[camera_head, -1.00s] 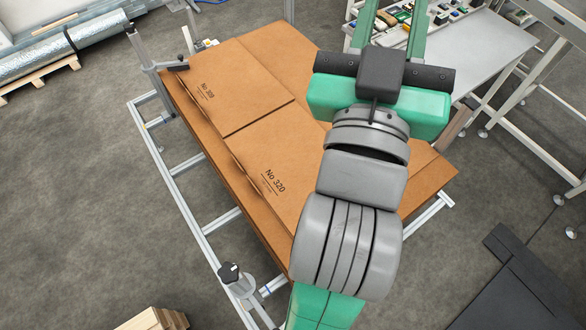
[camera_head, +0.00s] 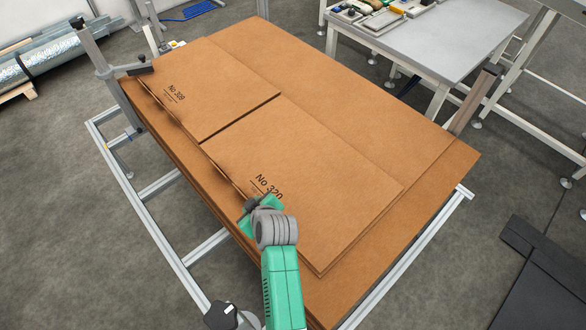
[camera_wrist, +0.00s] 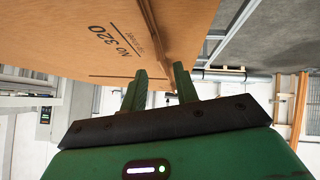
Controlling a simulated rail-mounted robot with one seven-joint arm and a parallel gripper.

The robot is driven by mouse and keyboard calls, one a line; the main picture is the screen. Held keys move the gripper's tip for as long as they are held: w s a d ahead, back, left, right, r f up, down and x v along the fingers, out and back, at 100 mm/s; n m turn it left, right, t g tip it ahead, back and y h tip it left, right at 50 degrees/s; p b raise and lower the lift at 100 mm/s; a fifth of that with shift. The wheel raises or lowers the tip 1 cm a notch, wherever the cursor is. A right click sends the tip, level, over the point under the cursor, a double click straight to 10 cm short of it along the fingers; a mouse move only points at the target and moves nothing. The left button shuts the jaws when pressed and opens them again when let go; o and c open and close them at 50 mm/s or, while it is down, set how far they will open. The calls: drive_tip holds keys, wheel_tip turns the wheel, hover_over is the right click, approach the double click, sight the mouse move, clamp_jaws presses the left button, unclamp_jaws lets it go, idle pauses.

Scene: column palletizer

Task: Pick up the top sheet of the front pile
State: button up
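The front pile of brown sheets (camera_head: 310,180) is marked "No 320" and lies on a larger brown board (camera_head: 400,235). Its left edge looks slightly lifted or uneven. My gripper (camera_head: 250,204) is at that left edge, beside the printed "No 320"; its fingertips are mostly hidden there. In the wrist view, the two green fingers of my gripper (camera_wrist: 160,72) stand apart with a gap between them. The marked top sheet (camera_wrist: 95,30) and its edge are just beyond the fingertips. I cannot tell whether the edge lies between the fingers.
A grey post with a clamp (camera_head: 105,75) stands at the far left corner. A wooden upright (camera_head: 475,98) stands at the right edge. A grey table (camera_head: 430,45) with items stands at the back right.

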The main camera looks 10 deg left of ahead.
drive_tip(key=shift+w+a+f, duration=0.35)
drive_tip(key=shift+w+f, duration=0.15)
drive_tip(key=shift+f, duration=0.25)
drive_tip(key=b+x, duration=0.2)
drive_tip(key=x, duration=0.2)
drive_tip(key=shift+w+f, duration=0.15)
drive_tip(key=shift+w, duration=0.05)
clamp_jaws()
